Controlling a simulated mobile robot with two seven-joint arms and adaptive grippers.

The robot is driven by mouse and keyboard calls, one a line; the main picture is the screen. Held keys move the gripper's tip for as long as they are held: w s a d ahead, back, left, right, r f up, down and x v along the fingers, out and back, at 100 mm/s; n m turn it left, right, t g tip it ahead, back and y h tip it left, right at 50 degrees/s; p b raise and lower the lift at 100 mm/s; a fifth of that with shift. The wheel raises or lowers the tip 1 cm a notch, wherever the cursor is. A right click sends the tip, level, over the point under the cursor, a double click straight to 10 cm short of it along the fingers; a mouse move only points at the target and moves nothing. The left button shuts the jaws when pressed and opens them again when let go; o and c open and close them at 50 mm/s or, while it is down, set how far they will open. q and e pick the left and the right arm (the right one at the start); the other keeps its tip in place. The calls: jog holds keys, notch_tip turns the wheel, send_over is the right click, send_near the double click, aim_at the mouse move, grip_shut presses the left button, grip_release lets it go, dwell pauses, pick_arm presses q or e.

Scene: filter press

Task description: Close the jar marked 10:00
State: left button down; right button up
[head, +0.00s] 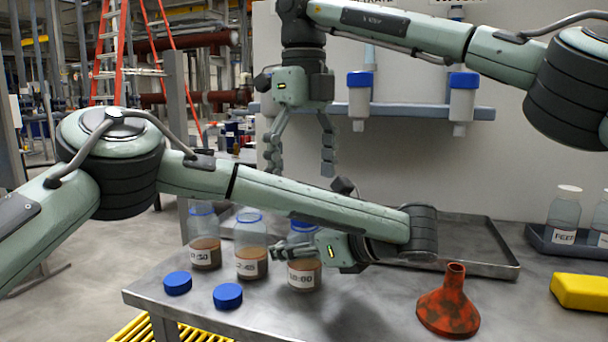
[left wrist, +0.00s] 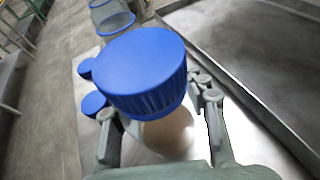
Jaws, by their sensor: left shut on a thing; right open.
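The jar marked 10:00 (head: 303,278) stands at the right end of a row of three jars on the metal table; its label is partly blurred. A blue cap (left wrist: 143,72) sits on its top in the left wrist view; in the head view the cap (head: 306,221) is mostly behind my left arm. I cannot tell whether it is screwed tight. My left gripper (head: 290,249) is shut on the jar's body below the cap, with a finger on each side in the left wrist view. My right gripper (head: 300,165) hangs above, open and empty, pointing down.
Two open jars (head: 205,245) (head: 250,250) stand to the left. Two loose blue caps (head: 177,283) (head: 228,296) lie near the table's front edge. A red funnel (head: 449,305), a metal tray (head: 480,262) and a yellow block (head: 582,291) are to the right.

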notch_tip(320, 180, up, 7)
dwell(0.3)
pick_arm(q)
jog(key=c, duration=0.7)
grip_release()
jog(key=v, duration=1.2)
